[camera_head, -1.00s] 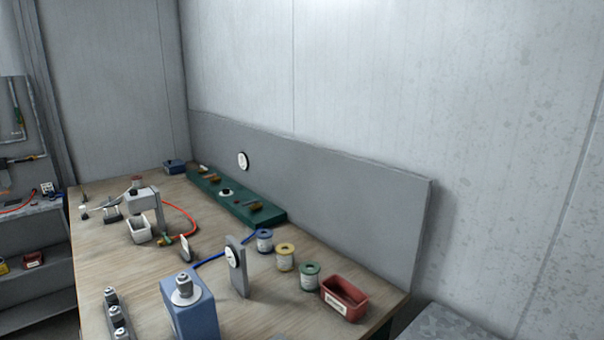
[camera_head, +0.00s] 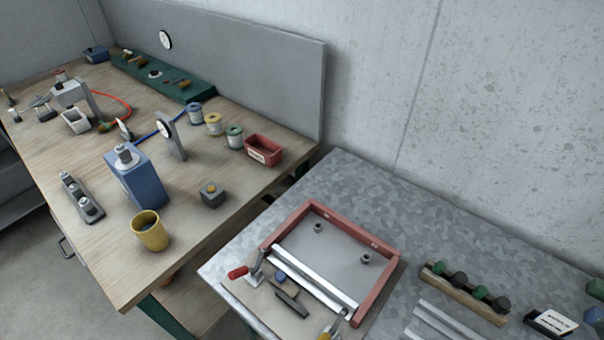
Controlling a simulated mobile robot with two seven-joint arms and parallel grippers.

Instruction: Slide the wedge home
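A fixture with a red-brown frame (camera_head: 385,271) lies on the grey mottled table at the lower middle. Two pale bars (camera_head: 316,283) run along its near side. In front of the bars lie a dark elongated piece (camera_head: 292,304) and a small blue-topped piece (camera_head: 280,278); I cannot tell for sure which piece is the wedge. A red-handled clamp (camera_head: 243,271) stands at the fixture's left corner. A yellow-handled item (camera_head: 328,331) is partly cut off at the bottom edge. Neither of my grippers is in view.
A wooden bench (camera_head: 85,237) on the left carries a yellow cup (camera_head: 150,232), a blue block (camera_head: 137,180), spools and a red bin (camera_head: 263,151). A rack (camera_head: 463,293) with green and dark knobs stands right of the fixture. The grey table's back (camera_head: 355,190) is clear.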

